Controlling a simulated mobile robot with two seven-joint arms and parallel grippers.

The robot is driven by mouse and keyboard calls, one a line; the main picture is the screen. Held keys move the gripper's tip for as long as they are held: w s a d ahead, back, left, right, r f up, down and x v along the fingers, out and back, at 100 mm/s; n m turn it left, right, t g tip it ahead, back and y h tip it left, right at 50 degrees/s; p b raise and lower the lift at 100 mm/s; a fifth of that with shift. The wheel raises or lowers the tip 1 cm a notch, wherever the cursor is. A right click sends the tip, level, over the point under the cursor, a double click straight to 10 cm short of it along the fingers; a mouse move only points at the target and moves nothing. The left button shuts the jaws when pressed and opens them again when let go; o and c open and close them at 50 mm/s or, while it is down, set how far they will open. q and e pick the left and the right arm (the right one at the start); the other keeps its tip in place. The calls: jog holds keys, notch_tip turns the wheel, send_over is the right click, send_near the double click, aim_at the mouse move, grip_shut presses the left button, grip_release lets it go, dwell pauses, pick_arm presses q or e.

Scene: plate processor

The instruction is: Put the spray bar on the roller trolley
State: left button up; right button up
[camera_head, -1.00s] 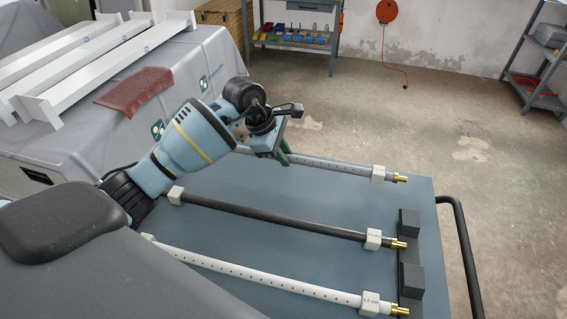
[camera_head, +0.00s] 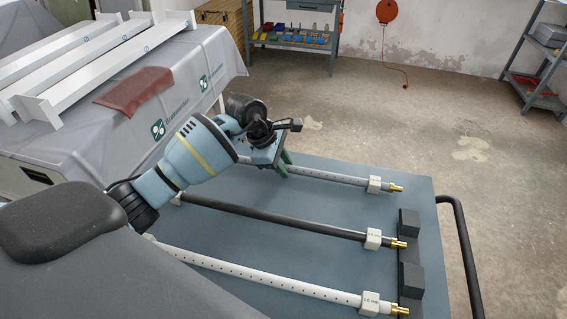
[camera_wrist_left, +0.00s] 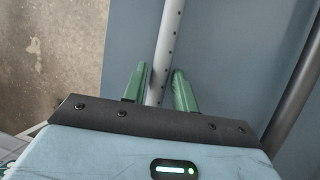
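A light grey spray bar (camera_head: 335,176) with a row of holes, a white block and a brass end lies at the far side of the blue-grey roller trolley (camera_head: 320,215). My left gripper (camera_head: 286,160) is at this bar, left of its white block. The bar's far left end is hidden behind my arm. Whether the bar touches the trolley top is hard to tell. My right gripper is not in view.
A dark bar (camera_head: 290,220) and a white bar (camera_head: 270,278) lie roughly parallel, nearer on the trolley. Dark blocks (camera_head: 410,222) stand by their brass ends. A black handle (camera_head: 462,245) runs along the right edge. A covered machine (camera_head: 110,100) carrying white beams stands left.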

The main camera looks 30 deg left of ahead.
pick_arm(q)
jog(key=v, duration=1.2)
